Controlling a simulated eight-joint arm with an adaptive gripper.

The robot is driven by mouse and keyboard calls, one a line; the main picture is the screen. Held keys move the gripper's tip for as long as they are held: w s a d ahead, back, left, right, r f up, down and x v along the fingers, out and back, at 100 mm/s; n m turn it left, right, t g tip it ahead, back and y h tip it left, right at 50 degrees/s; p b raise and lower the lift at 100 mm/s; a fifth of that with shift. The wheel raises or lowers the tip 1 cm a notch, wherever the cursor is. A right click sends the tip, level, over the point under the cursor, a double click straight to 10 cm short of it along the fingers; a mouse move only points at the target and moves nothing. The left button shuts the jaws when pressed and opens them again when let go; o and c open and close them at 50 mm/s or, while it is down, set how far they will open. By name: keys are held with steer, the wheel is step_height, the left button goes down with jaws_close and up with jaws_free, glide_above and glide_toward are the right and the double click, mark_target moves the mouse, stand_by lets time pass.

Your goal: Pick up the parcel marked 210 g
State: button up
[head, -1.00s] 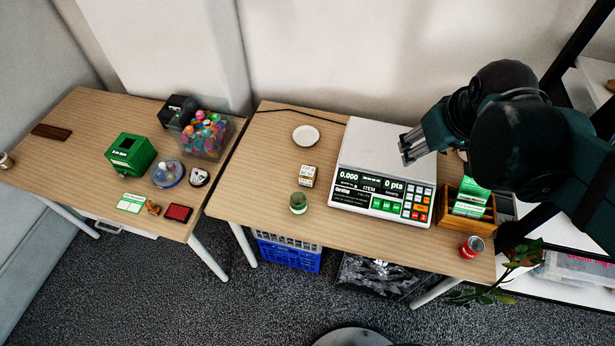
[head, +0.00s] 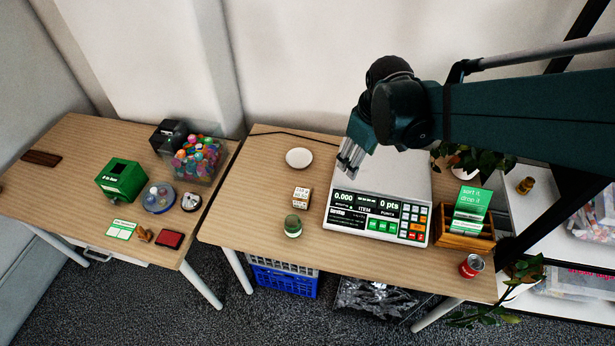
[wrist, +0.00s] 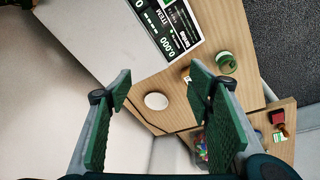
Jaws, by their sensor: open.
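A small pale box-shaped parcel (head: 301,197) with dark print stands on the right-hand table, left of the scale. Its marking is too small to read. In the wrist view a sliver of the parcel (wrist: 187,75) shows beside a fingertip; the rest is hidden. My gripper (head: 349,160) is over the left side of the scale (head: 402,180), above and to the right of the parcel and apart from it. In the wrist view my gripper (wrist: 158,82) has its two green-padded fingers wide apart with nothing between them. The scale reads 0.000.
A green jar (head: 293,226) stands just in front of the parcel. A white dish (head: 299,158) lies behind it. A wooden card box (head: 465,240) and a red can (head: 472,265) stand right of the scale. The table left of the parcel is clear.

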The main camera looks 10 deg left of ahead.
steer(key=w+a+f+n+g, duration=0.1)
steer(key=w+a+f+n, duration=0.15)
steer(key=a+f, duration=0.55)
steer(key=n+g+b, duration=0.1)
steer(key=n+b, duration=0.1)
steer(key=n, duration=0.2)
glide_above(301, 193)
steer(key=shift+h, duration=0.4)
steer(key=f, duration=0.5)
steer(key=d+f, duration=0.1)
steer(key=f, duration=0.2)
steer(key=shift+f, duration=0.3)
steer(key=shift+a+f, duration=0.5)
steer(key=shift+f, duration=0.05)
steer(key=shift+f, duration=1.3)
steer(key=shift+d+f+b, duration=0.1)
steer(key=shift+f+b, duration=0.8)
steer(key=shift+f, duration=1.7)
steer(key=c, duration=1.1)
